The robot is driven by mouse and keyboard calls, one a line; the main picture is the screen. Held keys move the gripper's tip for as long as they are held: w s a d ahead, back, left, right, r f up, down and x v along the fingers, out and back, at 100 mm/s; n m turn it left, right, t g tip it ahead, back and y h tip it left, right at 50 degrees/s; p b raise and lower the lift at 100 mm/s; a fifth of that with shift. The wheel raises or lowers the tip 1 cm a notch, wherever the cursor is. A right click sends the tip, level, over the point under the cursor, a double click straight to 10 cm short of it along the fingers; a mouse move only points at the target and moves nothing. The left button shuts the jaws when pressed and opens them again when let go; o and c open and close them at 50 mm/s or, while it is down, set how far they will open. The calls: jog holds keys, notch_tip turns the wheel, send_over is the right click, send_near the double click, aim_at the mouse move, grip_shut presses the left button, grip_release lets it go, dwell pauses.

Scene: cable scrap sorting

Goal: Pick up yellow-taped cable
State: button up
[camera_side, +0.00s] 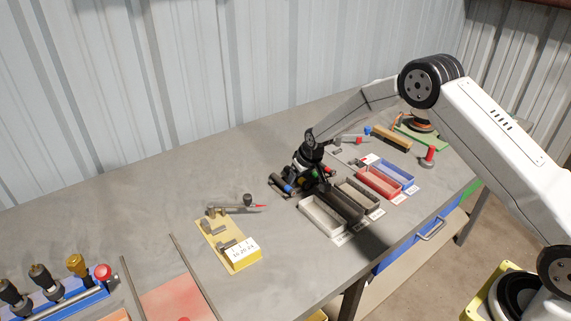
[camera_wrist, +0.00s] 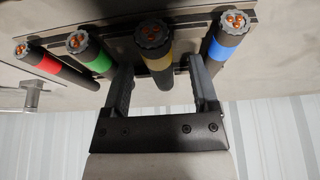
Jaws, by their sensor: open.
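The yellow-taped cable (camera_wrist: 158,63) is a short dark piece with a yellow band and copper cores at its cut end. In the wrist view it lies between the two fingers of my open gripper (camera_wrist: 160,72), with visible gaps on both sides. A green-taped cable (camera_wrist: 98,61) and a red-taped cable (camera_wrist: 48,63) lie to its left, and a blue-taped cable (camera_wrist: 218,48) to its right. In the side view my gripper (camera_side: 310,180) is low over the cable row and hides most of the yellow-taped cable; the blue-taped cable (camera_side: 282,184) shows at its left.
A grey bin (camera_side: 322,230), a black bin, a brown bin, a red bin (camera_side: 380,193) and a blue bin (camera_side: 394,184) stand right of the cables. A yellow fixture (camera_side: 240,267) stands at the left front. The bench (camera_side: 150,205) is clear at the back left.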

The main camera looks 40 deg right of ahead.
jog(key=shift+f, duration=0.15)
dwell(0.4)
grip_shut()
jog(key=shift+r, duration=0.2)
jog(key=shift+w+r, duration=0.1)
jog(key=shift+r, duration=0.35)
jog(key=s+r, duration=1.1)
jog(key=s, duration=0.3)
jog(key=shift+a+r, duration=0.25)
jog(key=shift+r, duration=0.15)
